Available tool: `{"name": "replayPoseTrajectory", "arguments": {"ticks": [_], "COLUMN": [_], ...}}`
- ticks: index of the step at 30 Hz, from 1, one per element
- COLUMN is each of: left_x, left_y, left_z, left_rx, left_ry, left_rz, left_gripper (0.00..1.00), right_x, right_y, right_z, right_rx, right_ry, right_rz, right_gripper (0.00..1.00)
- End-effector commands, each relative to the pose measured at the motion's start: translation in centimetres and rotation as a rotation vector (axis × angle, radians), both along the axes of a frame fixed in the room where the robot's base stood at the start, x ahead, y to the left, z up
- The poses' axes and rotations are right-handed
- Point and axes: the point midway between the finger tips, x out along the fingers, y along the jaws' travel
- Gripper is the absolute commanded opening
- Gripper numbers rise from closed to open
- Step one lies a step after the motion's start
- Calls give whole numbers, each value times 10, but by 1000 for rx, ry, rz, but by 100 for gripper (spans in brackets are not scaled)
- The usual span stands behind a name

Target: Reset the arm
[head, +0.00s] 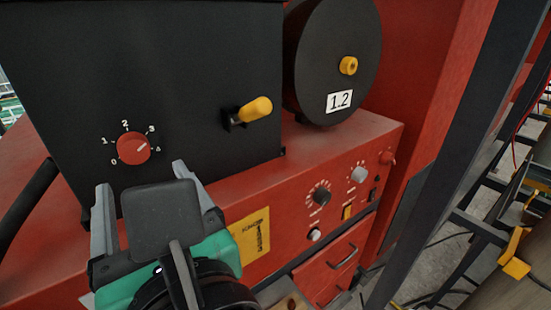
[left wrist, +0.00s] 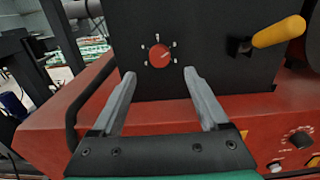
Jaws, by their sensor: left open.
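My left gripper (head: 142,178) comes in from the lower left in the head view. Its two grey fingers stand apart with nothing between them. In the left wrist view the open fingers (left wrist: 160,73) point at the front of a black box (left wrist: 190,75). A round red dial (head: 134,149) with marks from 0 to 4 sits on that front. Its white pointer line is between 3 and 4. The dial (left wrist: 160,56) shows just beyond the fingertips in the left wrist view, and the fingers appear apart from it. My right gripper is not in view.
A yellow-handled lever (head: 255,109) sticks out of the box to the right of the dial. A black reel (head: 332,60) labelled 1.2 is beside it. The red cabinet (head: 345,140) below carries several knobs. Dark metal posts (head: 450,130) stand at the right.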

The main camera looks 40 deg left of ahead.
Motion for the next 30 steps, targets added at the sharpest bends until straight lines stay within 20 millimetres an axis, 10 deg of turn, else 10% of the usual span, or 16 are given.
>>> {"name": "replayPoseTrajectory", "arguments": {"ticks": [6,20,26,30], "left_x": [-6,-7,-11,-60], "left_y": [-32,-35,-2,46], "left_z": [0,0,-6,4], "left_rx": [0,-1,13,137], "left_ry": [0,-1,18,22], "left_rz": [-1,2,121,424], "left_gripper": [78,78,78,78], "right_x": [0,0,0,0], "right_y": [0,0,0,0], "right_z": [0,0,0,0], "right_rx": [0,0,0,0], "right_ry": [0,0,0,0], "right_rz": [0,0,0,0], "right_gripper": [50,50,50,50]}}
